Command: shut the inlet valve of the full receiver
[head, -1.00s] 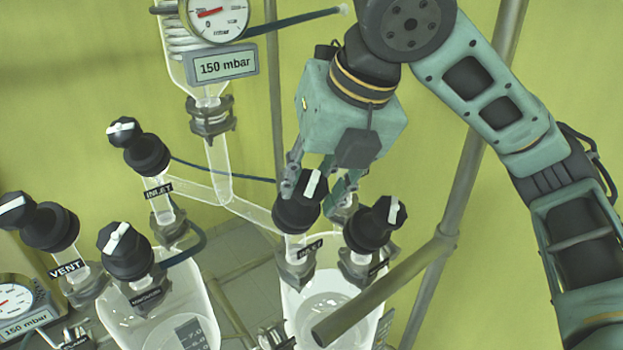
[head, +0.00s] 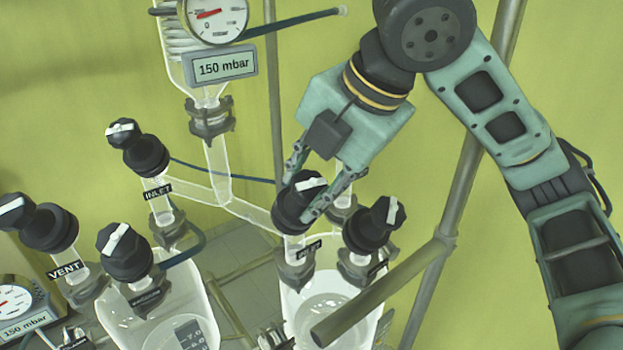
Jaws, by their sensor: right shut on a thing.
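My right gripper (head: 300,194) is shut on the black knob of the right inlet valve (head: 293,217), one finger on each side. The knob's white bar lies nearly level, tilted slightly up to the right. This valve sits on the right glass receiver (head: 287,306), in which a pale round surface shows. The left inlet valve (head: 147,157), labelled INLET, feeds the left glass receiver (head: 208,300); its white bar is close to level. I cannot tell the fill of either receiver for certain. My left gripper is not in view.
Another black-knobbed valve (head: 372,226) stands close right of the gripped one. A grey pipe (head: 385,290) crosses in front of the right receiver. A vent valve (head: 50,228) and another valve (head: 125,252) are at left. A gauge display (head: 222,66) reads 150 mbar.

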